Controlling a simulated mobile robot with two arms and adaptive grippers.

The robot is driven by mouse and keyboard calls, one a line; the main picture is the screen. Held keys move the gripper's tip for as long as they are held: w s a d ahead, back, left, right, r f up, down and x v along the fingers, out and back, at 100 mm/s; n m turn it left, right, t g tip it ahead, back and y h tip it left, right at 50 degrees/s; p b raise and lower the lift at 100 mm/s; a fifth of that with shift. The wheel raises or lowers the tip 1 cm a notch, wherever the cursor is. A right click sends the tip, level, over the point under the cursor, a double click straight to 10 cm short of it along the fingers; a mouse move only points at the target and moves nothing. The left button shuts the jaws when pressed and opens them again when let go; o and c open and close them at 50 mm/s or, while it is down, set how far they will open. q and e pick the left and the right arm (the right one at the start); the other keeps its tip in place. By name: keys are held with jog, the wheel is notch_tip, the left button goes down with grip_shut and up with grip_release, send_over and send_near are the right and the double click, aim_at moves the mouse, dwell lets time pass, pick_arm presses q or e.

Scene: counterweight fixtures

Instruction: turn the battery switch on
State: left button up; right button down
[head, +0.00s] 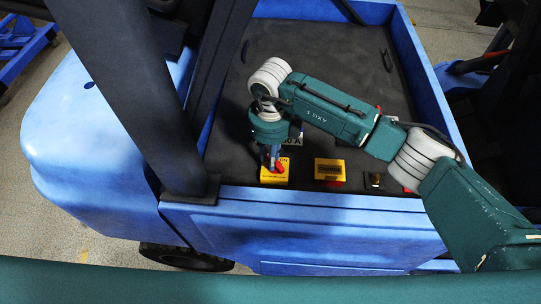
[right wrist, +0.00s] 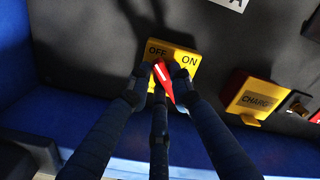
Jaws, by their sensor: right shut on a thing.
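The battery switch is a yellow plate (head: 274,181) on the dark deck near its front edge. In the right wrist view the plate (right wrist: 176,47) reads OFF on the left and ON on the right. Its red handle (right wrist: 164,79) has a white mark and leans with its upper end to the left, towards the OFF side. My right gripper (right wrist: 158,85) is shut on the red handle, with fingers on both sides. In the head view my right gripper (head: 270,158) comes down from above and partly hides the plate and the handle (head: 280,168). My left gripper is not in view.
A yellow box labelled CHARGE (right wrist: 257,97) sits right of the switch; it also shows in the head view (head: 328,166). A small dark fixture (head: 374,180) is farther right. A dark post (head: 150,110) rises left of the switch. A blue rim (head: 300,205) runs along the front.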

jog(key=m, duration=0.1)
jog(key=m+b, duration=0.2)
jog(key=shift+w+d+f+m, duration=0.15)
jog(key=shift+w+m, duration=0.1)
jog(key=shift+m, duration=0.05)
jog(key=m+b, duration=0.2)
jog(key=m, duration=0.1)
jog(key=m+b, duration=0.1)
jog(key=m, duration=0.1)
jog(key=shift+w+d, duration=0.15)
jog(key=shift+d, duration=0.1)
jog(key=m, duration=0.1)
jog(key=m+b, duration=0.1)
jog(key=m, duration=0.1)
jog(key=m+b, duration=0.1)
jog(key=shift+w+d+m, duration=0.1)
jog(key=shift+d+m, duration=0.2)
jog(key=shift+m, duration=0.1)
jog(key=m, duration=0.2)
jog(key=m+b, duration=0.1)
jog(key=m, duration=0.1)
jog(key=shift+d+r, duration=0.2)
jog(key=shift+m+b, duration=0.3)
jog(key=shift+m, duration=0.1)
jog(key=c, duration=1.5)
grip_release()
jog(key=shift+c, duration=0.2)
